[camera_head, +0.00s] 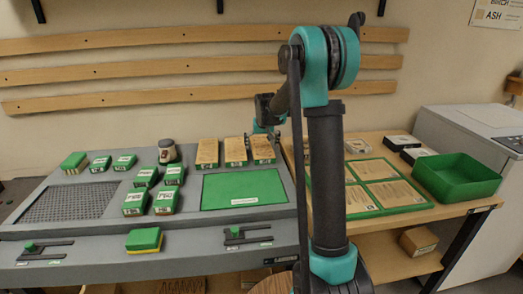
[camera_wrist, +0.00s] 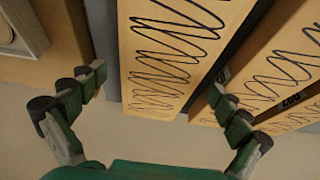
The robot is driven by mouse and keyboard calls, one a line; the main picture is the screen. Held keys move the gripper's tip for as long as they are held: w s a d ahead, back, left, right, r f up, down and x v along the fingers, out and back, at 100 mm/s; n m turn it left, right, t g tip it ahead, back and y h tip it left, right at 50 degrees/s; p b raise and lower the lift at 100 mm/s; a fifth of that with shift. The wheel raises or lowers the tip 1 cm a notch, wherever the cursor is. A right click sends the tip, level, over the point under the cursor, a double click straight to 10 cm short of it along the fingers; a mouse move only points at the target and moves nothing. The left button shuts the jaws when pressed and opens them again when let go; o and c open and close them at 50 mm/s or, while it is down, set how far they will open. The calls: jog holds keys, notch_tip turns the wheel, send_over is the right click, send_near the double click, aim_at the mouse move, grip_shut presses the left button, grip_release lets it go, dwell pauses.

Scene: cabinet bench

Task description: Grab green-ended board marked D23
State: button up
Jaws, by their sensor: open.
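Three wooden boards with green ends stand side by side on the grey bench: a left one (camera_head: 207,154), a middle one (camera_head: 235,152) and a right one (camera_head: 262,150). Their markings are too small to read, so I cannot tell which is D23. My gripper (camera_wrist: 156,80) is open and empty in the wrist view. Its fingers lie on either side of a pale board (camera_wrist: 160,60) with dark wavy lines. A second wavy-lined board (camera_wrist: 285,75) lies to the right, with a small inverted label I cannot read surely. In the head view my arm hides most of the gripper.
Several green blocks (camera_head: 135,202) and a dark-topped jar (camera_head: 167,151) stand left of the boards. A green mat (camera_head: 243,202) lies in front. On the right are a green-framed tray (camera_head: 375,211) and an empty-looking green bin (camera_head: 457,165).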

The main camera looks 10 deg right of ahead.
jog(key=shift+c, duration=0.6)
jog(key=c, duration=1.3)
jog(key=shift+r, duration=0.1)
jog(key=shift+c, duration=0.2)
